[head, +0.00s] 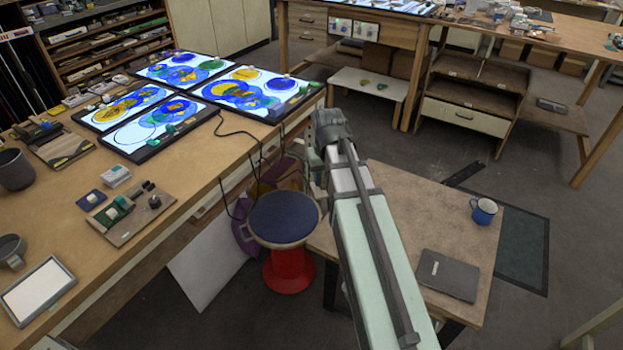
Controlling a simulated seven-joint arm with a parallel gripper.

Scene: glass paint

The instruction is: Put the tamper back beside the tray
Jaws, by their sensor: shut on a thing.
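My arm reaches up from the bottom edge to a dark joint near the middle of the head view, and a pale green part of it hangs down behind. My gripper and anything in it are hidden. I cannot make out the tamper for certain. A shallow white tray with a grey rim (71,278) lies on the wooden bench at the lower left. A brown board (132,229) farther up the bench carries a green piece and small dark pieces, one of them a round black knob (155,202).
Lit panels with coloured glass (150,130) cover the bench's far part, with cables off its edge. A dark cup (15,170) stands at the left. A blue-topped stool (283,218) is beside the bench. A low table holds a blue mug (483,211) and a grey flat case (449,274).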

